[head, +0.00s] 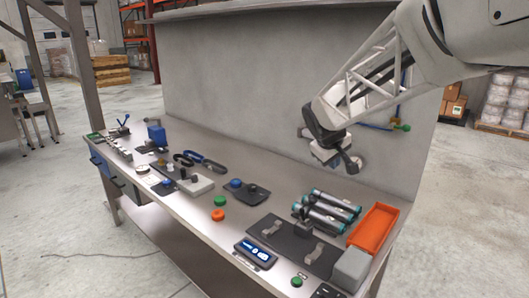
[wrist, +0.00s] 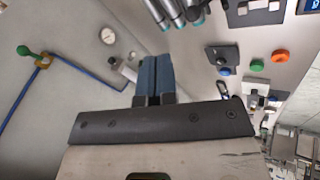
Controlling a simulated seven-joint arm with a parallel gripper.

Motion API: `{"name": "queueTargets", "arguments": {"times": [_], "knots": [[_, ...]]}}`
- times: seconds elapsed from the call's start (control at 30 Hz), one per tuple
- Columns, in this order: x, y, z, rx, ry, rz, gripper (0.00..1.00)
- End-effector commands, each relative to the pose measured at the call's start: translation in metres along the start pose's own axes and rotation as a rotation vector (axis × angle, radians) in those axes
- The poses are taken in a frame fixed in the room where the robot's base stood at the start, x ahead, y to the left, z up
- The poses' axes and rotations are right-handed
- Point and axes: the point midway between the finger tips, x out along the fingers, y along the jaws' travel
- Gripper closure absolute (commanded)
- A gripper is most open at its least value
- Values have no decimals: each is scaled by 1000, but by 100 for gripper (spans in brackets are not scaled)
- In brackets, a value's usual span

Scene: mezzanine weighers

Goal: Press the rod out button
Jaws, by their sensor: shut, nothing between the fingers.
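My gripper (head: 352,166) hangs in the air in front of the grey back panel, above the far right part of the bench. In the wrist view its two blue fingers (wrist: 155,76) are together with nothing between them. A green round button (head: 219,201) and an orange round button (head: 218,215) sit side by side mid-bench; the green one (wrist: 257,65) and orange one (wrist: 281,56) also show in the wrist view. Another green button (head: 296,282) is at the front right edge. No label is readable, so I cannot tell which is the rod out button. My gripper touches none of them.
A dark box with a lit display (head: 256,254) stands at the front edge. A blue knob (head: 236,183) sits on a dark plate. A blue hose (wrist: 85,73) runs along the panel.

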Motion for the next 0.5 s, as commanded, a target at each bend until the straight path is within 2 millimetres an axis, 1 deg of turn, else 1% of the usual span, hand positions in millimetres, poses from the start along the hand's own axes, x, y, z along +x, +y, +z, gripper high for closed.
{"name": "queueTargets", "arguments": {"times": [0.03,0.5], "knots": [[6,4,-9,-14,3,7,100],[60,37,-85,-158,37,76,100]]}}
